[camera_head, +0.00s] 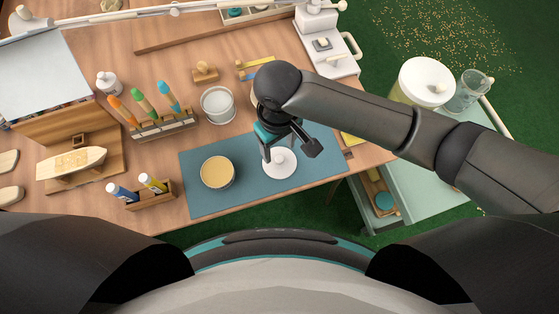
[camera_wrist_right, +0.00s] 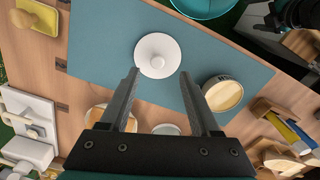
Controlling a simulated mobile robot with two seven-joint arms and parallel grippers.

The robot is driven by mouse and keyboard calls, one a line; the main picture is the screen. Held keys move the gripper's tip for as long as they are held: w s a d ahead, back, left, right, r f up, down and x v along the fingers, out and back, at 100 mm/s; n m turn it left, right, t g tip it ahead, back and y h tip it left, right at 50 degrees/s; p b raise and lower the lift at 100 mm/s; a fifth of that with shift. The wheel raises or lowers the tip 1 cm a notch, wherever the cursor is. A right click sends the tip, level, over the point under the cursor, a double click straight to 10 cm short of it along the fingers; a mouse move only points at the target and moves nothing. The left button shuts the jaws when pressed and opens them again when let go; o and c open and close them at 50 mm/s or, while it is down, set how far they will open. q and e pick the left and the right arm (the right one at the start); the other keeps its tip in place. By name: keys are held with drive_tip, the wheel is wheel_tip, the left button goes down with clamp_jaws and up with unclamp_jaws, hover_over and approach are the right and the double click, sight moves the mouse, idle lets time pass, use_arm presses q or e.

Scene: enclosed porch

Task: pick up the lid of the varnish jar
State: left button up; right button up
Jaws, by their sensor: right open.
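The lid (camera_head: 277,171), a white disc with a round knob, lies knob up on the blue mat (camera_head: 207,204). It also shows in the right wrist view (camera_wrist_right: 147,64). A round open jar with amber contents (camera_head: 217,173), which looks like the varnish jar, stands on the mat to the left of the lid. It is on the right in the wrist view (camera_wrist_right: 223,94). My right gripper (camera_head: 289,151) points down above the lid, open and empty. In the wrist view its fingertips (camera_wrist_right: 160,73) frame the lid's near side, apart from it.
A clear white-rimmed container (camera_head: 217,104) stands behind the mat. A pale green cart (camera_head: 431,190) with a white-lidded bucket (camera_head: 426,78) stands right. The mat's front is bare.

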sight(280, 159)
drive_tip(key=shift+w+d+f+b, duration=0.1)
drive_tip(key=shift+f+b, duration=0.4)
drive_tip(key=shift+f, duration=1.1)
drive_tip(key=shift+w+d+f+b, duration=0.1)
drive_tip(key=shift+f+b, duration=0.4)
drive_tip(key=shift+f, duration=1.05)
clamp_jaws()
